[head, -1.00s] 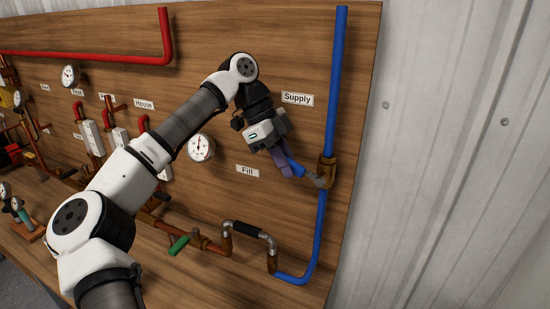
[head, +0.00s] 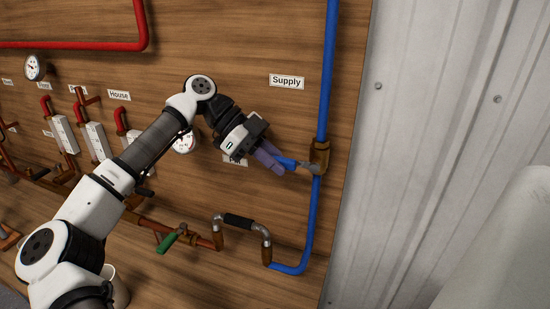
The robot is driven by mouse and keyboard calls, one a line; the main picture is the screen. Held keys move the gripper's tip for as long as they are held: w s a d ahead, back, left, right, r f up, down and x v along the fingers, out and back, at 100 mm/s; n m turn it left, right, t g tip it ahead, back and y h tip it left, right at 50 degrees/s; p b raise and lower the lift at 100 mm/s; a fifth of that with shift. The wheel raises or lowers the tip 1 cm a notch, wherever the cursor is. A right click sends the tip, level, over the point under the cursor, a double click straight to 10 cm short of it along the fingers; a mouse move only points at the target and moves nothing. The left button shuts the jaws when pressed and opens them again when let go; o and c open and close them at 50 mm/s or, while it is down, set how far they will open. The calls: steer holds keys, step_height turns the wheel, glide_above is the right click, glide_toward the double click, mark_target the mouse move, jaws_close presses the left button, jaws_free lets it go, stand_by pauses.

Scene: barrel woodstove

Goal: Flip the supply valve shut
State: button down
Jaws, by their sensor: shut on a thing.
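The supply valve is a brass body (head: 320,157) on the vertical blue pipe (head: 328,70), below the "Supply" label (head: 286,81). Its blue lever handle (head: 287,163) points left from the body, across the pipe's line and close to level in the picture. My gripper (head: 272,159) has its purple fingers shut on the outer end of this handle, left of the valve. The fingers hide part of the handle.
A green-handled valve (head: 170,241) and a black-wrapped pipe loop (head: 239,222) lie below my gripper. A gauge (head: 186,143) is partly behind my arm. Corrugated metal wall (head: 430,120) is right of the wooden board (head: 180,60). A pale rounded shape (head: 505,240) stands lower right.

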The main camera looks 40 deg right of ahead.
stand_by(0.3)
steer(key=c, duration=1.4)
jaws_free()
steer(key=b+v, duration=0.2)
steer(key=v, duration=1.1)
steer(key=shift+w+a, duration=0.2)
steer(key=shift+w, duration=0.2)
steer(key=shift+r, duration=0.1)
